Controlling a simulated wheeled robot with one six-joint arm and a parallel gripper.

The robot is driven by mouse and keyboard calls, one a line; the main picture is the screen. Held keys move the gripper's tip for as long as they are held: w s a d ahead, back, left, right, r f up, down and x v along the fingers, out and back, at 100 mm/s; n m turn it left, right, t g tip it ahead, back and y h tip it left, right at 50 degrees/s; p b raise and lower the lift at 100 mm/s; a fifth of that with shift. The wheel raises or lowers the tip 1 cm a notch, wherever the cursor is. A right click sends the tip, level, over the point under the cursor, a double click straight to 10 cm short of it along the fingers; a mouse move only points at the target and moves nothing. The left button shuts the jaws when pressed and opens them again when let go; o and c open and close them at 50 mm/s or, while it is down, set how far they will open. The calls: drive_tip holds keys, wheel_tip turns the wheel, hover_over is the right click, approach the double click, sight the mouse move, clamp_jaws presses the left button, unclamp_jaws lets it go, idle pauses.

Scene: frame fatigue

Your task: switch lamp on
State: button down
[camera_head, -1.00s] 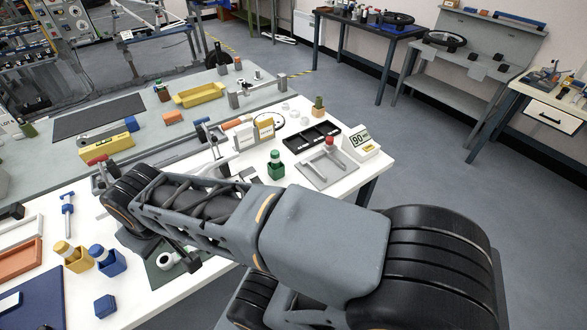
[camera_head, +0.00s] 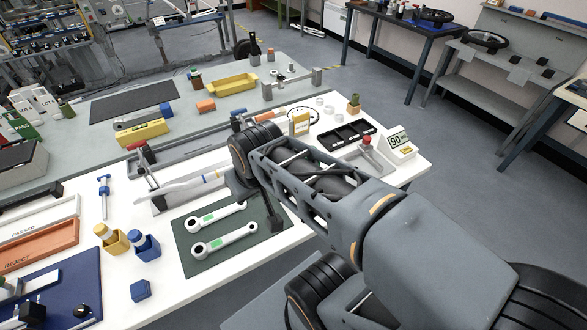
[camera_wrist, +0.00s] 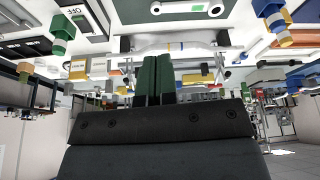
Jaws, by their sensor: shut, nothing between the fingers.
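I cannot make out the lamp with certainty. My gripper (camera_wrist: 159,60) shows in the wrist view as two dark green fingers side by side, shut and empty. The panel is left of the fingertips and apart from them. In the head view my arm crosses from the lower right to the bench, and its fingers cannot be made out there.
The white bench (camera_head: 205,284) carries a dark green mat (camera_head: 184,243) with two white wrench-shaped parts. Blue and yellow holders (camera_head: 112,238) stand left of it.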

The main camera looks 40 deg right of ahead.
drive_tip(key=w+d+f+g+b, duration=0.1)
drive_tip(key=w+d+b, duration=0.1)
drive_tip(key=w+d, duration=0.3)
drive_tip(key=w+d+f+m+g+b, duration=0.1)
drive_tip(key=w+d, duration=0.4)
drive_tip(key=d, duration=0.9)
drive_tip(key=shift+d+f+m+g+b, duration=0.3)
drive_tip(key=shift+f+b, duration=0.35)
drive_tip(key=shift+b, duration=0.45)
drive_tip(key=f, duration=0.4)
drive_tip(key=w+f, duration=0.1)
drive_tip(key=f, duration=0.4)
drive_tip(key=w+f, duration=0.1)
drive_tip(key=f, duration=0.4)
drive_tip(key=shift+d, duration=0.1)
